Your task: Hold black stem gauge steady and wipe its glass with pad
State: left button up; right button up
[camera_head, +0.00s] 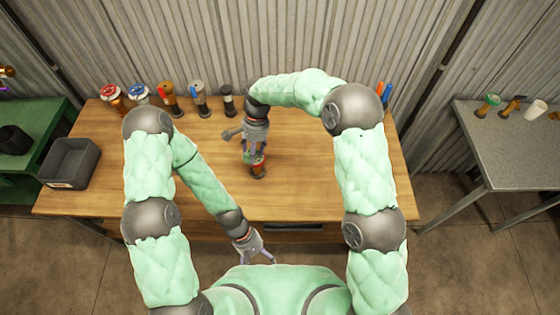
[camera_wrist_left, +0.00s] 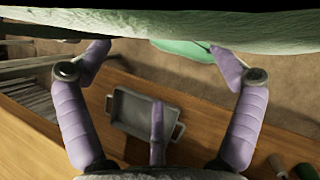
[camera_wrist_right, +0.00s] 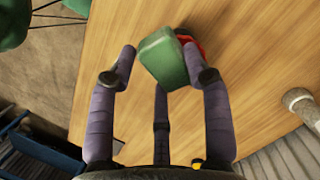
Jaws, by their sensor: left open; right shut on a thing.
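My right gripper (camera_head: 256,153) is shut on a green block-like thing, seen between its fingers in the right wrist view (camera_wrist_right: 165,58). Something red (camera_wrist_right: 198,45) shows just behind the green block. In the head view a small brownish, dark-bodied thing (camera_head: 258,172) stands below this gripper on the table. I cannot tell whether the block touches it. A dark upright fitting (camera_head: 227,100) stands at the back, but I cannot tell which fitting is the black stem gauge. My left gripper (camera_head: 256,256) is open and empty by the table's front edge; its spread fingers show in the left wrist view.
Several fittings line the wooden table's (camera_head: 320,180) back edge, including a red-topped one (camera_head: 112,95) and a blue-topped one (camera_head: 140,92). A dark bin (camera_head: 70,163) is at the left. A grey handled tray (camera_wrist_left: 148,115) shows in the left wrist view. A grey side table (camera_head: 520,150) stands right.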

aim_at(257, 165)
pick_arm(q)
jog(key=w+a+f+n+t+y, duration=0.2)
jog(key=w+n+t+y, duration=0.3)
jog(key=w+n, duration=0.25)
jog(key=a+r+n+y, duration=0.4)
jog(key=a+r+y, duration=0.4)
jog(key=y, duration=0.1)
jog(key=w+d+m, duration=0.1)
jog(key=w+d, duration=0.1)
jog(key=w, duration=0.1)
jog(key=w+d+r+m+t+y, duration=0.1)
jog(key=w+d, duration=0.1)
jog(key=w, duration=0.2)
jog(key=w+d+r+m+t, duration=0.1)
jog(key=w+d, duration=0.1)
jog(key=w, duration=0.1)
jog(key=shift+w+d+r+y, duration=0.25)
jog(key=shift+w+d+y, duration=0.05)
jog(key=shift+w, duration=0.1)
jog(key=w+d+r+m+t+y, duration=0.1)
jog(key=w+d+r+m+t, duration=0.2)
jog(key=w+d+r, duration=0.7)
jog(key=shift+y, duration=0.3)
jog(key=x, duration=0.4)
jog(key=f+x, duration=0.1)
jog(key=x, duration=0.4)
jog(key=d+f+x, duration=0.1)
jog(key=x, duration=0.3)
jog(key=shift+w+a+f, duration=0.1)
jog(key=shift+w+a, duration=0.15)
